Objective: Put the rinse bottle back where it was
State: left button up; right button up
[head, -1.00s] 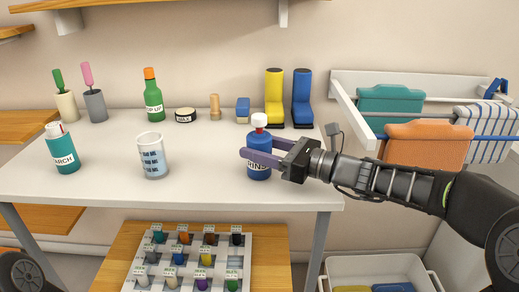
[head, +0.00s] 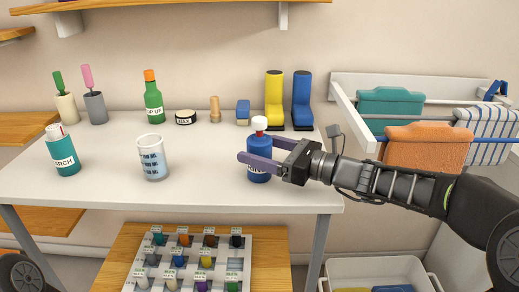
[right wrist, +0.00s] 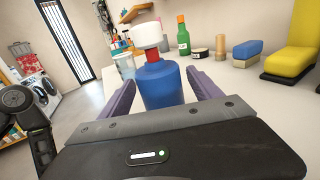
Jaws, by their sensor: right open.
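The rinse bottle (head: 258,172), blue with a white cap and a red neck, stands upright on the white table (head: 210,190) near its front right. My right gripper (head: 262,158) reaches in from the right with its purple fingers on either side of the bottle. In the right wrist view the bottle (right wrist: 162,88) stands between the two spread fingers (right wrist: 160,100), with gaps visible at its sides. The right gripper is open. Part of the bottle's label is hidden behind a finger. My left gripper is not in view.
A measuring beaker (head: 153,158) and a teal starch bottle (head: 63,152) stand to the left. A rack with cloths (head: 425,145) is at right.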

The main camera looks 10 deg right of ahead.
jog(key=v, duration=1.1)
jog(key=shift+s+d+p, duration=0.3)
jog(key=shift+p, duration=0.1)
